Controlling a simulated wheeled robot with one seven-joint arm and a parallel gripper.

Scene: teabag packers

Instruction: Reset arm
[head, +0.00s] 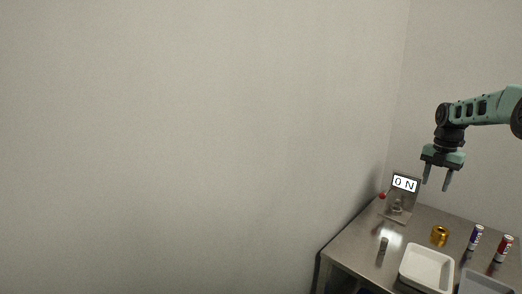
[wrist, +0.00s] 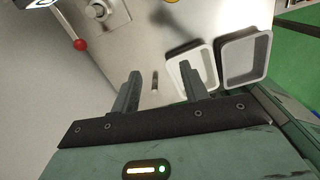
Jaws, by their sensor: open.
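My gripper (head: 436,180) hangs from my green arm above the back part of the steel table (head: 350,248) in the head view. Its two fingers point down, spread apart, with nothing between them. In the wrist view, my gripper (wrist: 157,88) shows both fingers apart over the table. A small upright cylinder (head: 384,244) stands on the table; it also shows in the wrist view (wrist: 155,80), below the gap between the fingers. My gripper touches nothing that I can see.
A device with an "ON" sign (head: 404,184) and a red knob (head: 382,195) stands at the table's back left. A gold ring-like object (head: 439,236), a blue can (head: 476,237), a red can (head: 503,249), a white tray (head: 403,275) and a grey tray (head: 470,274) share the table.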

